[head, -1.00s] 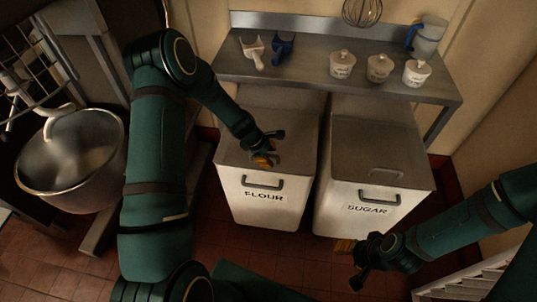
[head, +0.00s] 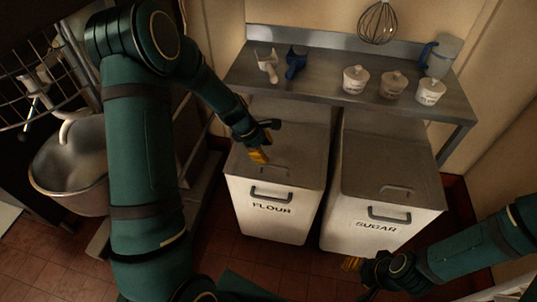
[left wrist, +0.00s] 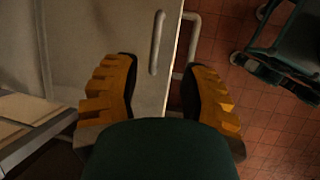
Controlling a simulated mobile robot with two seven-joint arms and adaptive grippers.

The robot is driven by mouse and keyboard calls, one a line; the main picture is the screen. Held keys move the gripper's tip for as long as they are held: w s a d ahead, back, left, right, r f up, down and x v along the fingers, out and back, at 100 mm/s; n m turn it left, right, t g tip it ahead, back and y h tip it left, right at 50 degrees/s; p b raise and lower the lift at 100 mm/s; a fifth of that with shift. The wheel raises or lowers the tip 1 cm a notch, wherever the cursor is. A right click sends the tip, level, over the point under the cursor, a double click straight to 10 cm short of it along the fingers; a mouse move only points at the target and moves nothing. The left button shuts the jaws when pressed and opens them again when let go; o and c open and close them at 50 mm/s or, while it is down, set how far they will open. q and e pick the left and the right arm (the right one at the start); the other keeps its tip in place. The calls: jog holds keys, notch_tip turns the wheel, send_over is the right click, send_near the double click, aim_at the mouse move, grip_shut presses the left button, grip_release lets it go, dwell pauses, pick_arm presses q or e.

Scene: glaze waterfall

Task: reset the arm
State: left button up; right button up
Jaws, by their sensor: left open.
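My left gripper (head: 262,146) is above the lid of the flour bin (head: 270,206) in the head view. In the left wrist view its two yellow-padded fingers (left wrist: 160,100) are spread apart with nothing between them. The bin's lid handle (left wrist: 157,43) and front handle lie below and beyond the fingers. My right gripper (head: 358,272) is low at the lower right of the head view, in front of the sugar bin (head: 376,225). It looks empty, but its finger gap is too small to judge.
A metal shelf (head: 330,82) behind the bins holds a white scoop (head: 268,65), a blue scoop (head: 295,62), three lidded white pots (head: 393,84) and a jug (head: 441,57). A whisk (head: 378,22) hangs above. A large mixer bowl (head: 72,165) stands at the left. Tiled floor shows in front.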

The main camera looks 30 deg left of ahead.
pick_arm(q)
jog(key=shift+r, duration=0.1)
dwell(0.4)
jog(key=s+d+f+m, duration=0.5)
jog(key=s+d+m, duration=0.4)
jog(key=s+d+f+m+g, duration=0.1)
jog(key=s+d+f+m, duration=0.5)
jog(key=s+d+m, duration=0.3)
jog(key=shift+s+m+g, duration=0.3)
jog(key=shift+s+m, duration=0.1)
jog(key=shift+s, duration=0.15)
